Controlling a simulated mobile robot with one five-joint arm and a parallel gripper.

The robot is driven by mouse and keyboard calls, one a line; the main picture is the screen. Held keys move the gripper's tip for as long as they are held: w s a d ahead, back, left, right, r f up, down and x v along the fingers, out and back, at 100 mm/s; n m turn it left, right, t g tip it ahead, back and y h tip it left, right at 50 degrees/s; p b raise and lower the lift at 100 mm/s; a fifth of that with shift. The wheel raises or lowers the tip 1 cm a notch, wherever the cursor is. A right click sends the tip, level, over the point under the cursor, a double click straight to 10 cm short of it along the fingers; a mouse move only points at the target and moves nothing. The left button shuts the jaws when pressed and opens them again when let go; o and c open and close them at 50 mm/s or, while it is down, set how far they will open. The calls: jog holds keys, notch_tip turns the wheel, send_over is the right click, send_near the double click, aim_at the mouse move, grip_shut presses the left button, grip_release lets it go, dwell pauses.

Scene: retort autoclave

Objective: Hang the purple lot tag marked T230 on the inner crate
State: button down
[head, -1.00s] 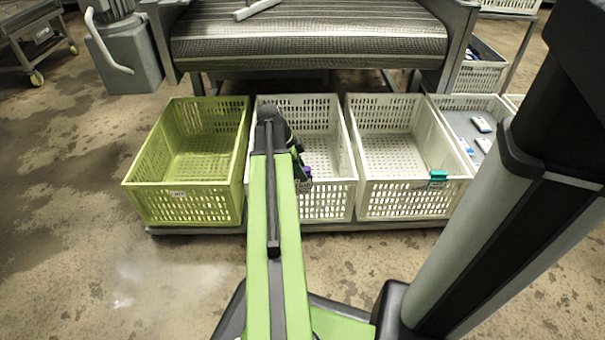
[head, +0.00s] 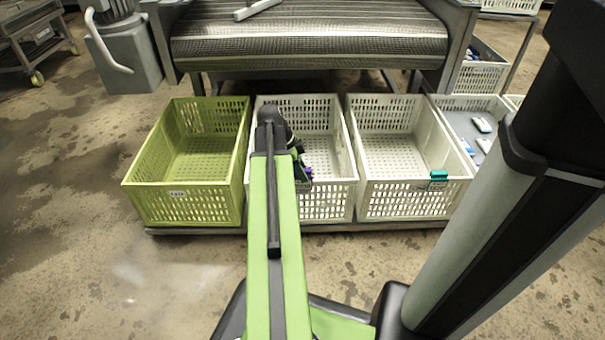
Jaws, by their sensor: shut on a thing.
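My gripper (head: 304,176) is above the near part of the middle white crate (head: 327,207), close to its front rim. A small patch of purple, the lot tag (head: 308,170), shows at the jaws, which are shut on it. Most of the tag and its marking are hidden by the gripper, and I cannot tell whether it touches the rim. Another white crate (head: 405,205) stands to the right, with a teal tag (head: 438,176) on its front rim. A yellow-green crate (head: 190,211) stands to the left.
The crates stand side by side on a low grey base (head: 190,230). A conveyor (head: 310,45) runs behind the crates. The floor at the front left is clear.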

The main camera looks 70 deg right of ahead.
jog(key=shift+f+b, duration=1.25)
jog(key=shift+f, duration=0.05)
jog(key=c, duration=1)
grip_release()
jog(key=p+v, duration=1.6)
jog(key=v, duration=0.1)
jog(key=shift+r, duration=0.25)
jog(key=shift+w, duration=0.15)
